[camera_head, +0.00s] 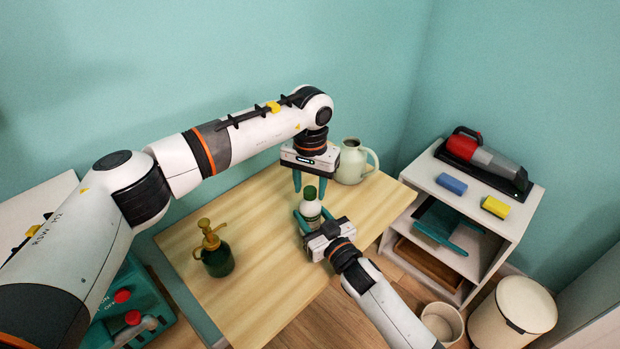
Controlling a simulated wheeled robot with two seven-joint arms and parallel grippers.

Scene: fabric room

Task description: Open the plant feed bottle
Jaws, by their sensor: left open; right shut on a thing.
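The plant feed bottle (310,210) is white with a green cap (310,192) and stands upright on the wooden table (270,290). My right gripper (308,220) is shut on the bottle's body, coming from the front right. My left gripper (309,184) points down from above, open, with its fingers on either side of the green cap. I cannot tell whether the fingers touch the cap. The bottle's lower part is partly hidden by my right gripper.
A green spray bottle (215,250) stands at the table's left. A pale green pitcher (352,163) stands at the back right, close to my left gripper. A white shelf (525,215) with a handheld vacuum (485,158) is to the right. The table's front is clear.

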